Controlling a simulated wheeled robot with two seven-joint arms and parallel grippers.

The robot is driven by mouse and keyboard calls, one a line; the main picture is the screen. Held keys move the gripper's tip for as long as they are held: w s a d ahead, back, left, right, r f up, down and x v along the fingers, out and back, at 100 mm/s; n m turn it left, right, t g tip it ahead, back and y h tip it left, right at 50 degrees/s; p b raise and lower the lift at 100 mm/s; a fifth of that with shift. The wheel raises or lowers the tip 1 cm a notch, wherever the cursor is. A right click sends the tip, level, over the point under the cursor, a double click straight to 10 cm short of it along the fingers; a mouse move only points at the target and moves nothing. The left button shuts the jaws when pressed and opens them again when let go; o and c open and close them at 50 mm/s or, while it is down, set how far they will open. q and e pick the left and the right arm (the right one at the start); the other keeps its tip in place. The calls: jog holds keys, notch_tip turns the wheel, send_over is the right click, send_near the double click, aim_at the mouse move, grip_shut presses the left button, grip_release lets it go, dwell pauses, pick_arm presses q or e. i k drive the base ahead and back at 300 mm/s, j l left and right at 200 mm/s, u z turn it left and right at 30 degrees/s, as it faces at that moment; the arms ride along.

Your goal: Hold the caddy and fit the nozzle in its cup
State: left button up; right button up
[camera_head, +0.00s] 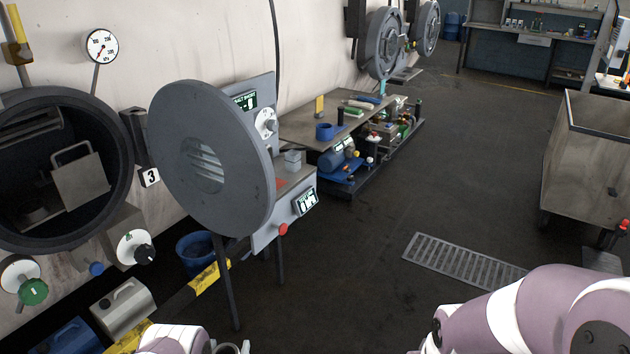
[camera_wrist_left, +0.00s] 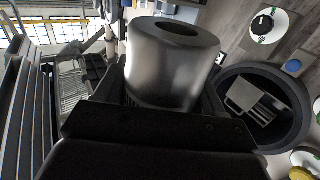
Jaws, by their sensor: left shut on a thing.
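My left gripper (camera_wrist_left: 160,103) is shut on a smooth metal, rounded cylinder with a dark hole in its top, which looks like the nozzle (camera_wrist_left: 172,62). In the head view my left arm only just enters at the bottom edge, and the gripper is mostly cut off. A grey boxy thing with a loop handle (camera_head: 80,182), possibly the caddy, sits inside the round open vessel at the left. It also shows in the left wrist view (camera_wrist_left: 256,100), apart from the gripper. I cannot make out a cup. My right arm enters at lower right, its gripper out of view.
The round vessel door (camera_head: 212,155) stands open beside the control box (camera_head: 285,210). A blue bucket (camera_head: 196,252) and a metal can (camera_head: 122,306) stand below. A cluttered low bench (camera_head: 300,130) lies beyond. A wheeled bin (camera_head: 590,150) stands right.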

aim_at(324, 136)
jog(key=i+l+u, duration=0.1)
jog(key=u, duration=0.4)
jog(key=i+l+u, duration=0.15)
jog(key=u, duration=0.3)
jog(key=l+u, duration=0.2)
jog(key=u, duration=0.3)
jog(key=i+l+u, duration=0.1)
jog(key=u, duration=0.35)
jog(key=i+l, duration=0.1)
jog(key=l, duration=3.05)
jog(key=i+l, duration=0.15)
jog(key=l, duration=1.45)
